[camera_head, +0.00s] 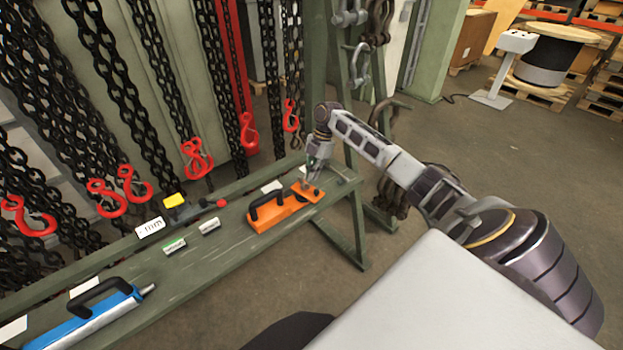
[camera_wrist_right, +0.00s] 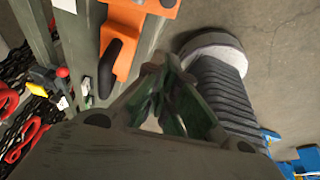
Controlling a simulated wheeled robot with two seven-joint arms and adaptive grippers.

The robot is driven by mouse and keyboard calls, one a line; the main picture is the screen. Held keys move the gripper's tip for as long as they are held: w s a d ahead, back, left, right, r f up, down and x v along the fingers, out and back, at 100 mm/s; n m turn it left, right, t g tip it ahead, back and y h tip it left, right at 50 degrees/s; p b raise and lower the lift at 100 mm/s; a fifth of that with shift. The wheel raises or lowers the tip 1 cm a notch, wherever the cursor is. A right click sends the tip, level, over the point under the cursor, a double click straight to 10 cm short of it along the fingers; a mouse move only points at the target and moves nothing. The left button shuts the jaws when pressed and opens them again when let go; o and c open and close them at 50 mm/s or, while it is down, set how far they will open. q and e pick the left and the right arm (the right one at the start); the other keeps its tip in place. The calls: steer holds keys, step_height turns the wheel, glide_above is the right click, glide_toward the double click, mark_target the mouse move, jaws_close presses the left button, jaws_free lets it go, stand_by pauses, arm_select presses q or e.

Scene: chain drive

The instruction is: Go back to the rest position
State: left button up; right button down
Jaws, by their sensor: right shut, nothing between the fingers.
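My right arm (camera_head: 430,185) reaches out over the green bench (camera_head: 150,290). My right gripper (camera_head: 311,182) points down by the right end of an orange tool with a black handle (camera_head: 290,208). In the wrist view the gripper (camera_wrist_right: 163,80) is shut and empty, and the orange tool (camera_wrist_right: 122,30) lies beside it, apart in that picture. From the head view I cannot tell the exact gap to the bench. My left gripper is in neither view.
A blue tool with a black handle (camera_head: 95,315) lies on the bench's near left. Small labelled blocks and a red-knobbed piece (camera_head: 220,203) lie mid-bench. Chains with red hooks (camera_head: 198,160) hang behind it. A green post stands close beyond my gripper. Open floor (camera_head: 480,150) is to the right.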

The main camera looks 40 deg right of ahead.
stand_by(0.5)
steer(key=s+a+f+m+h, duration=0.1)
steer(key=s+a+f+m, duration=0.1)
steer(key=s+a+f, duration=0.3)
steer(key=s+a+f+m, duration=0.1)
steer(key=s+a+f, duration=0.15)
steer(key=a, duration=0.55)
steer(key=s+a+f+m+h, duration=0.1)
steer(key=s+a+f+m, duration=0.1)
steer(key=s+a+f, duration=0.3)
steer(key=s+a+m+t, duration=0.2)
steer(key=s+a+m, duration=0.25)
steer(key=a, duration=0.25)
steer(key=s+r+m+t+h, duration=0.2)
steer(key=s+r+m, duration=0.5)
steer(key=s+m, duration=0.15)
steer(key=s+f+g, duration=0.1)
steer(key=s+f, duration=0.2)
steer(key=f, duration=3)
steer(key=s+d+f, duration=0.2)
steer(key=s+f, duration=0.8)
steer(key=s, duration=0.1)
steer(key=s+d+f+n+g, duration=0.1)
steer(key=s+d+f, duration=0.1)
steer(key=s+f, duration=0.7)
steer(key=shift+s+d+f+g, duration=0.2)
steer(key=shift+s+f+g, duration=0.15)
steer(key=shift+s, duration=0.85)
